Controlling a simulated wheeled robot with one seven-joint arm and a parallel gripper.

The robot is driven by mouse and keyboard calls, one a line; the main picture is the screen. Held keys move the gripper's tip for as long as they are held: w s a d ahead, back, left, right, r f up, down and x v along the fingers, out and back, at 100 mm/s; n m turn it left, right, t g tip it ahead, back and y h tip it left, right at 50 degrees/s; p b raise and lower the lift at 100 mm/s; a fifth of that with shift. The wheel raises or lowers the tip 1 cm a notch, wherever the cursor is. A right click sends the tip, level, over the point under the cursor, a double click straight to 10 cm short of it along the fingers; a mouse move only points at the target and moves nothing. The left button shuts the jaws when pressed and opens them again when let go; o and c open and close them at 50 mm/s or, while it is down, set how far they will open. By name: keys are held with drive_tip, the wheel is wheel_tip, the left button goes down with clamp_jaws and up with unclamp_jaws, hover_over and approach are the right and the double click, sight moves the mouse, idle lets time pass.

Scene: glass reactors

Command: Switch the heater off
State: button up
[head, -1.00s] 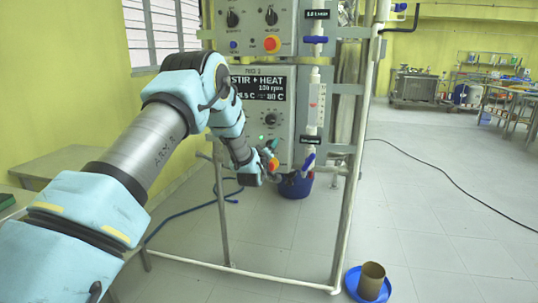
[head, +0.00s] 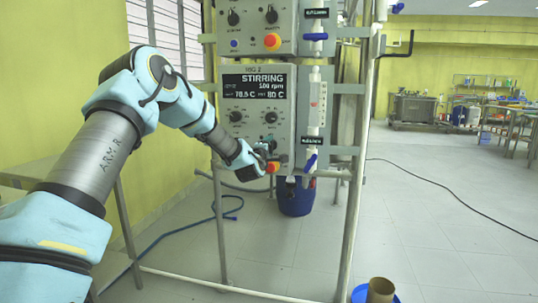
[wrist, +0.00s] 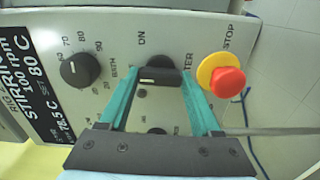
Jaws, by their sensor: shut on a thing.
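The RIG 2 control panel (head: 241,107) stands in front of me. Its screen (head: 258,87) reads STIRRING, 100 rpm, 78.5 C and set 80 C. The heater switch (wrist: 160,74) is a black rotary knob with a light line on its handle; its label is partly hidden by my fingers. My gripper (wrist: 162,82) has its teal fingers on both sides of the knob, shut on it. In the head view my gripper (head: 262,150) is at the lower right of the panel and hides the switch.
A red stop button on a yellow collar (wrist: 227,83) sits just right of my fingers in the wrist view. A bath dial (wrist: 80,69) is to the left. Valves with blue handles (head: 310,163) stand right of the panel. A blue drum (head: 295,197) is below.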

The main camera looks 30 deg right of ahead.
drive_tip(key=shift+n, duration=0.3)
idle(0.4)
drive_tip(key=o, duration=1.4)
drive_tip(key=b+v, duration=0.1)
drive_tip(key=v, duration=0.9)
drive_tip(key=shift+s+a+b, duration=0.3)
drive_tip(key=shift+b, duration=0.1)
